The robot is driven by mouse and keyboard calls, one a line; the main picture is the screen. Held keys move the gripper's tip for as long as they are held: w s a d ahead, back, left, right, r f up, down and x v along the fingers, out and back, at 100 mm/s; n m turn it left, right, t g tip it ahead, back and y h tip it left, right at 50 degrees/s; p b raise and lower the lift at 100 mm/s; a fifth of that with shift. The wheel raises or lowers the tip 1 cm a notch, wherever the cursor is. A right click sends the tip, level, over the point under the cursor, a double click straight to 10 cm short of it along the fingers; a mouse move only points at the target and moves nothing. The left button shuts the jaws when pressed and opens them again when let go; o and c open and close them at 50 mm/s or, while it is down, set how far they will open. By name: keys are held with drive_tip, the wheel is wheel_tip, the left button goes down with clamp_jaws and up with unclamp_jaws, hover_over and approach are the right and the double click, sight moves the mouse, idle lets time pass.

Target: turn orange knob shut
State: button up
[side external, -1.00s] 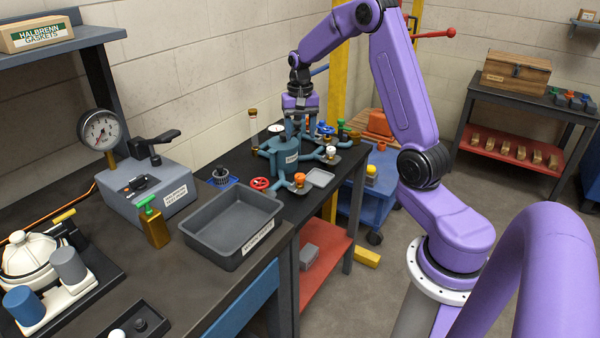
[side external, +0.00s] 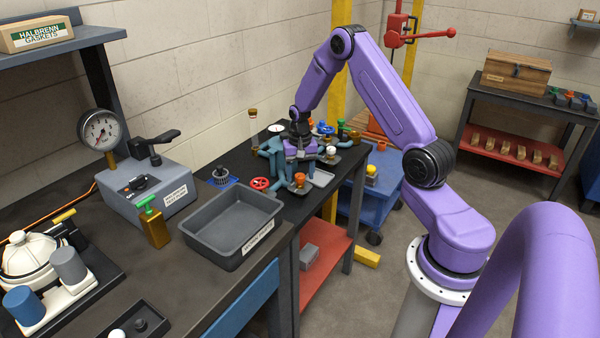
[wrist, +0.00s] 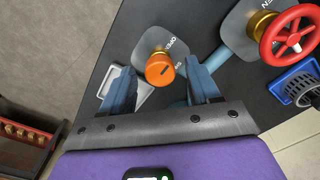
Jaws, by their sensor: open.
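The orange knob (wrist: 160,68) sits on a grey plate (wrist: 148,42) in the wrist view. It has a dark line across its face. The plate reads OPEN beside the knob; a second word lower down is partly covered. My gripper (wrist: 159,72) is open, with one blue finger on each side of the knob and a visible gap to both. How deep the fingers reach around it I cannot tell. In the side external view the orange knob (side external: 300,179) stands at the front of the teal manifold, just below my gripper (side external: 299,164), which hides much of the manifold.
A red handwheel (wrist: 290,32) on a brass stem is close by; it also shows in the side view (side external: 260,183). A blue holder with a dark ribbed part (wrist: 302,85) lies near it. A grey tray (side external: 237,258) stands in front. Other coloured knobs are behind my gripper.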

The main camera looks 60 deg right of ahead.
drive_tip(key=shift+c, duration=0.2)
drive_tip(key=c, duration=1)
drive_tip(key=shift+m, duration=0.4)
drive_tip(key=m, duration=0.3)
drive_tip(key=shift+m, duration=0.4)
drive_tip(key=m, duration=1.3)
drive_tip(key=shift+m, duration=0.3)
